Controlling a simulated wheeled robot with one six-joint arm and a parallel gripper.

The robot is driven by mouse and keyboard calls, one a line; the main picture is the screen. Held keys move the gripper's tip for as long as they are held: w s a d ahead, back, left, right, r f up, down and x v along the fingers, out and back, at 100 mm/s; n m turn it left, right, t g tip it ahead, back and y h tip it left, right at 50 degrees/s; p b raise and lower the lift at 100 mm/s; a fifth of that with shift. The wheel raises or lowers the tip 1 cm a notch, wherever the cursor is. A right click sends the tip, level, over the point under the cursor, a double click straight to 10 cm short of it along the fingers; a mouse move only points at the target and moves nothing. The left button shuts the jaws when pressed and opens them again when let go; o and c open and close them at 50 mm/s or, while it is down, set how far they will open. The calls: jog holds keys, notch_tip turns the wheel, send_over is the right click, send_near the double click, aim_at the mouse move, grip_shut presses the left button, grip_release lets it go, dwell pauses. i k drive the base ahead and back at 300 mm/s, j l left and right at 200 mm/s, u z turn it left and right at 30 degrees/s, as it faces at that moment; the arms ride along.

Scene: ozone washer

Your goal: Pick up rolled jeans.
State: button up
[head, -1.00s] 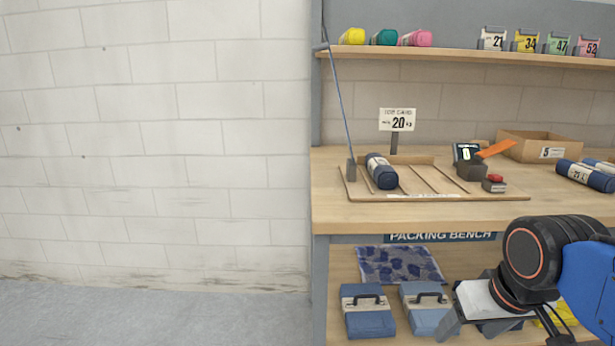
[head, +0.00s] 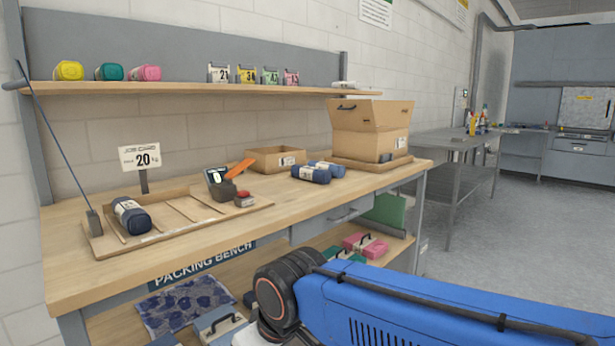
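A dark blue roll with a pale label band, which looks like rolled jeans (head: 132,216), lies in the slotted wooden tray (head: 240,213) at the left end of the packing bench. Two similar blue rolls lie side by side further right on the bench, a nearer one (head: 311,174) and one just behind it (head: 328,168). My blue arm reaches in from the lower right, in front of the bench. Its wrist is below the bench top, and the fingers of my gripper are out of the picture.
A wooden bench top (head: 75,268) carries a 20 sign (head: 140,158), a dark device with an orange handle (head: 222,187), a low box (head: 275,159) and an open carton (head: 368,130). Cases and blue patterned cloth (head: 185,305) lie on the lower shelf. Floor (head: 540,240) is clear at right.

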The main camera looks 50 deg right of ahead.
aim_at(309, 173)
jog(key=i+z, duration=0.15)
jog(key=z, duration=0.25)
jog(key=i+j+z, duration=0.15)
jog(key=z, duration=0.2)
